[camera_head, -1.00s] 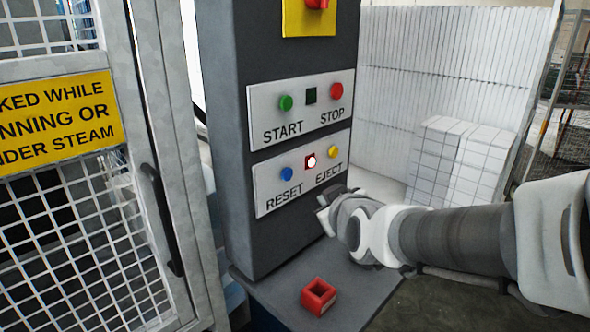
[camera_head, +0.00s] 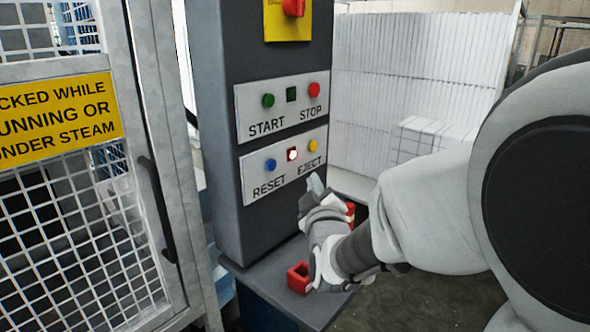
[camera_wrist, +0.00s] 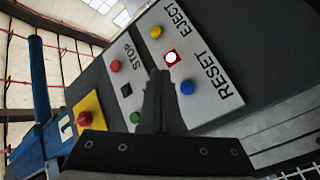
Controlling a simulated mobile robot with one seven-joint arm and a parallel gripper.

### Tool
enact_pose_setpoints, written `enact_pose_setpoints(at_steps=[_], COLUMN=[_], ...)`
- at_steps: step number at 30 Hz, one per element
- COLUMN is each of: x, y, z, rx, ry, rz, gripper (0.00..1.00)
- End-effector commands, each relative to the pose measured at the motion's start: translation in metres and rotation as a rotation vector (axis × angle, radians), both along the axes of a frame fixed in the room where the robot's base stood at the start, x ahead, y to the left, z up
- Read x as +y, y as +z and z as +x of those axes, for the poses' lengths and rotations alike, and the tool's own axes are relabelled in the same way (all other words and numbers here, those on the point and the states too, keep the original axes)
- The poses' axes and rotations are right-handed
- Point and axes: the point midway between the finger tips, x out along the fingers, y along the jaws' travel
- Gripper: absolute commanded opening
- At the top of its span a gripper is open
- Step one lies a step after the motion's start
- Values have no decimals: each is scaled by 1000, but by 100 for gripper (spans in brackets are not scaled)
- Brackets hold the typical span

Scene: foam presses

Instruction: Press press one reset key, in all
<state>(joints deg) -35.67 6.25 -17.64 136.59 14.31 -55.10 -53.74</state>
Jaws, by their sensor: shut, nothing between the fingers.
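The blue reset key (camera_head: 270,165) sits above the word RESET on the lower white plate of a dark grey press column. It also shows in the wrist view (camera_wrist: 187,87), just right of my fingers. A lit red-framed lamp (camera_head: 292,154) and the yellow eject key (camera_head: 313,146) are on the same plate. My gripper (camera_head: 314,182) is shut and empty, in front of the column, below and to the right of the reset key. In the wrist view my closed fingertips (camera_wrist: 158,75) point toward the panel near the lit lamp. No contact with a key shows.
The upper plate holds a green start key (camera_head: 268,101) and a red stop key (camera_head: 314,90). A red rotary switch (camera_head: 293,7) is above. A red open box (camera_head: 299,279) stands on the ledge below. A mesh guard door (camera_head: 75,220) with a black handle is on the left.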

Motion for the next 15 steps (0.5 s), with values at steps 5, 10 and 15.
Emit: enact_pose_setpoints(at_steps=[5, 10, 15], x=[4, 4, 4], y=[1, 1, 1], z=[1, 2, 2], rx=[-33, -41, -40], ry=[-3, -4, -4], rz=[-27, -32, -32], gripper=[0, 0, 0])
